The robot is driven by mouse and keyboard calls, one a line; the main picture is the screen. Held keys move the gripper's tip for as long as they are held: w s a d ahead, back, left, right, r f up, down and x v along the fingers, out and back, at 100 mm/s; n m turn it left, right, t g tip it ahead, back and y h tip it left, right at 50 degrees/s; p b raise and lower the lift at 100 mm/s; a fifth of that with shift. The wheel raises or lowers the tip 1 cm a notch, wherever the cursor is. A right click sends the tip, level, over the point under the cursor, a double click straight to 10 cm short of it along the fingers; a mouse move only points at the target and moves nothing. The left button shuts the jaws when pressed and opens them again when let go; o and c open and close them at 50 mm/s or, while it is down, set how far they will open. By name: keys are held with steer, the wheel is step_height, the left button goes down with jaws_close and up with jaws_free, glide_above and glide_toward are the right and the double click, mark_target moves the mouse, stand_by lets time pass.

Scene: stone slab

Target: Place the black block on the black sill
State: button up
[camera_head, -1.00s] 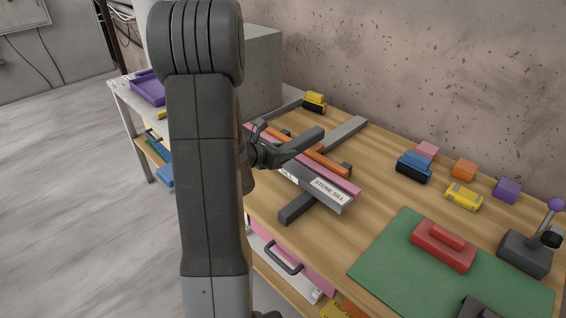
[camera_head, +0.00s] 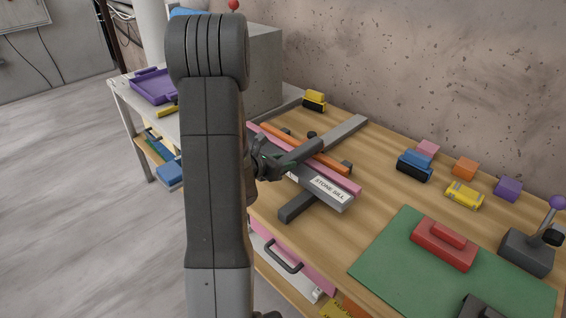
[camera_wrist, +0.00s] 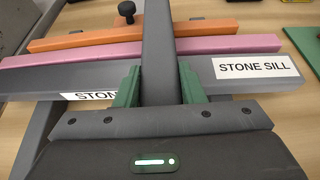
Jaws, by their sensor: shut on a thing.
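My gripper (camera_head: 272,165) is shut on a long dark grey bar (camera_head: 304,149). In the wrist view the bar (camera_wrist: 157,45) stands between the green fingers (camera_wrist: 160,88) and runs away from me, crossing over the sill and strips. I cannot tell whether it touches them. The dark grey sill (camera_wrist: 228,88) bears two white labels; one reads STONE SILL and the other is partly hidden. The sill also shows in the head view (camera_head: 328,190). A pink strip (camera_wrist: 215,43) and an orange strip (camera_wrist: 205,28) lie along its far side.
Two grey rails lie under the strips; one sticks out at the front (camera_head: 298,208). A dark knob (camera_wrist: 126,12) stands behind the orange strip. A blue-and-black block (camera_head: 415,165) and a yellow-and-black block (camera_head: 314,100) stand farther back. A green mat (camera_head: 390,262) carries a red block (camera_head: 443,246).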

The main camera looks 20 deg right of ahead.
steer(key=shift+f, duration=0.25)
steer(key=o, duration=1)
steer(key=shift+r, duration=0.1)
steer(key=shift+r+p, duration=0.45)
steer(key=shift+p, duration=0.05)
steer(key=shift+a+r, duration=0.2)
steer(key=v, duration=1.1)
steer(key=shift+s+a+b, duration=0.2)
steer(key=shift+a+b, duration=0.05)
steer(key=shift+b, duration=0.1)
steer(key=shift+d+f, duration=0.1)
steer(key=shift+d, duration=0.05)
steer(key=x, duration=1.2)
steer(key=shift+w+p, duration=0.1)
steer(key=shift+p, duration=0.3)
steer(key=shift+f+b, duration=0.45)
steer(key=shift+b, duration=0.35)
